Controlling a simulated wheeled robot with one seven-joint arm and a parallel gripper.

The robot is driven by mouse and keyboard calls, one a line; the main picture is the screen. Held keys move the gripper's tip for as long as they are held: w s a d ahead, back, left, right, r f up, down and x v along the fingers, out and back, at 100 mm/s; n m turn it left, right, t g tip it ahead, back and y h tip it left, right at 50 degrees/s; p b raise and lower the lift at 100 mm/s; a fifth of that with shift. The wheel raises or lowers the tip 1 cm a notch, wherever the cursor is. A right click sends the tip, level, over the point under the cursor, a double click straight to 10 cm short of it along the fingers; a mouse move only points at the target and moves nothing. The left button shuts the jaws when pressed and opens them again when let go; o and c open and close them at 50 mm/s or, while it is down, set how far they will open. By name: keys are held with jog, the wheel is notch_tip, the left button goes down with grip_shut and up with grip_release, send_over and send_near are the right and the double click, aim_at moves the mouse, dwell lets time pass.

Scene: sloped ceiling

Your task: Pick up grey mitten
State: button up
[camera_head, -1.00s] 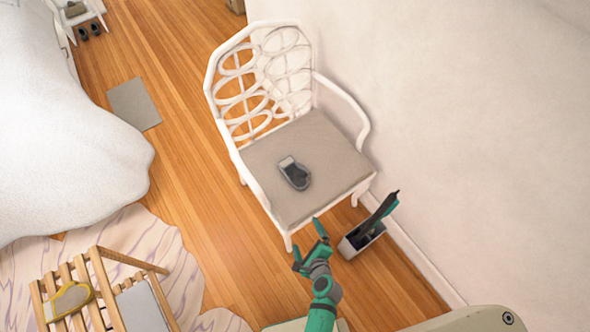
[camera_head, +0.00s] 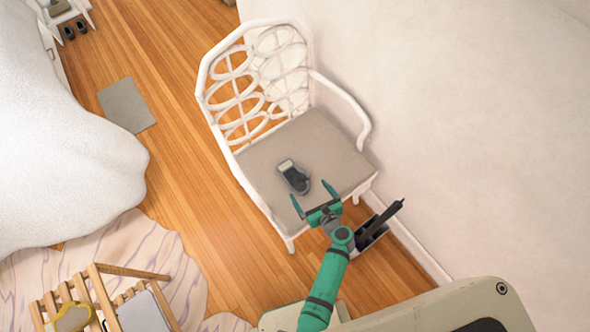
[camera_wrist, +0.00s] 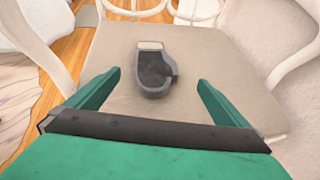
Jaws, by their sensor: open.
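The grey mitten (camera_head: 294,177) lies flat on the seat of the white chair (camera_head: 262,150). It is dark grey with a light cuff pointing toward the chair's back. In the wrist view the mitten (camera_wrist: 154,72) shows whole, ahead of and between my fingers. My gripper (camera_head: 314,192) is open and empty over the front part of the seat, with the mitten just beyond its fingertips. My gripper (camera_wrist: 158,80) also shows in the wrist view with its green fingers spread wide. I cannot tell its exact height above the seat.
The chair has a curved armrest (camera_head: 345,100) on the right, near the white wall (camera_head: 450,120). A box with a dark upright item (camera_head: 382,220) stands by the chair's front leg. A wooden rack (camera_head: 95,295) with a yellowish mitten (camera_head: 72,318) is at lower left.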

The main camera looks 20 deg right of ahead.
aim_at(296, 175)
jog(key=x, duration=0.3)
jog(key=shift+r, duration=0.15)
jog(key=shift+x, duration=0.9)
jog(key=shift+a+x, duration=0.15)
jog(key=shift+x, duration=1.3)
jog(key=shift+a+x, duration=0.15)
jog(key=shift+x, duration=1.25)
jog(key=c, duration=1.1)
